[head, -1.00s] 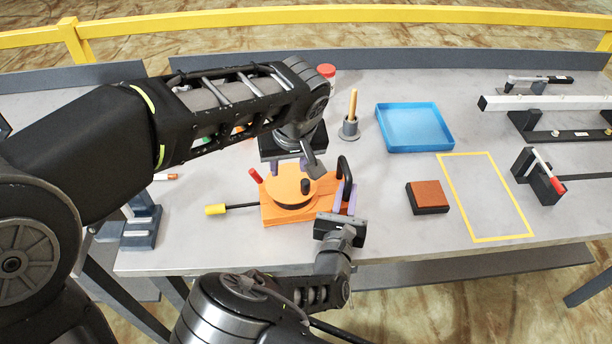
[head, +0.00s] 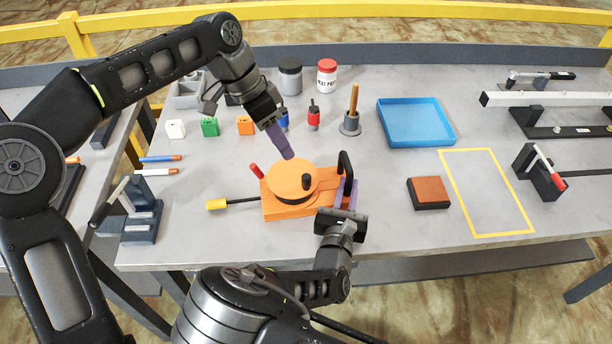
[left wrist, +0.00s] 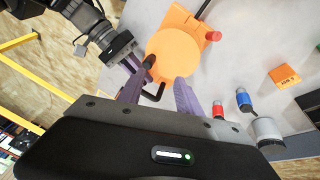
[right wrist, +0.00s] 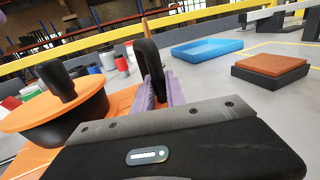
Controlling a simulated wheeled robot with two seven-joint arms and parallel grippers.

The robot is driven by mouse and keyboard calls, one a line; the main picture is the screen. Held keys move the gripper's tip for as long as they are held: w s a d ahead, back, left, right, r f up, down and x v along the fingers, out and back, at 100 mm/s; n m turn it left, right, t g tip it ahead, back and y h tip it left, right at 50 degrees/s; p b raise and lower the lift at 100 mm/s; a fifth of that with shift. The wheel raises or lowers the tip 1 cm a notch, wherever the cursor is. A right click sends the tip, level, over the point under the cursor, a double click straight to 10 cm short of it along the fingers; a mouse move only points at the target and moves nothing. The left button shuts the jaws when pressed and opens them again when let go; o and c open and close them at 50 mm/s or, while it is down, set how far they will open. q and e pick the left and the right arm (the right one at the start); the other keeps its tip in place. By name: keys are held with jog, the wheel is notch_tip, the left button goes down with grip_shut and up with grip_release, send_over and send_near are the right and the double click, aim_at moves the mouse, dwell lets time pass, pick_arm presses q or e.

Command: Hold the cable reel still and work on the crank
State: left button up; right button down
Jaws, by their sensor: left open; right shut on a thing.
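The cable reel is an orange base (head: 285,211) with a flat orange disc (head: 292,178) on top. The crank's black knob (head: 307,182) stands upright near the disc's right edge; it also shows in the right wrist view (right wrist: 57,80). My left gripper (head: 286,152) is open and empty, above and behind the disc, apart from the knob. In the left wrist view, the knob (left wrist: 149,62) lies beyond the left fingertips. My right gripper (right wrist: 160,92) is shut on the reel's black looped handle (right wrist: 152,65) at the right side of the base; its fingers partly hide the handle.
A blue tray (head: 415,124), a brown-topped block (head: 429,193) and a yellow outlined area (head: 487,193) lie right. Small coloured blocks and jars stand behind. Table is clear between.

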aim_at(305, 176)
pick_arm(q)
jog(key=m, duration=0.2)
jog(key=s+r+m, duration=0.1)
jog(key=m, duration=0.2)
jog(key=d+r+m, duration=0.1)
jog(key=m, duration=0.1)
jog(key=shift+s+r+m+g, duration=0.1)
jog(key=shift+s+m+g, duration=0.1)
jog(key=shift+m+g, duration=0.15)
jog(key=x, duration=1.2)
jog(key=shift+w, duration=0.1)
grip_shut()
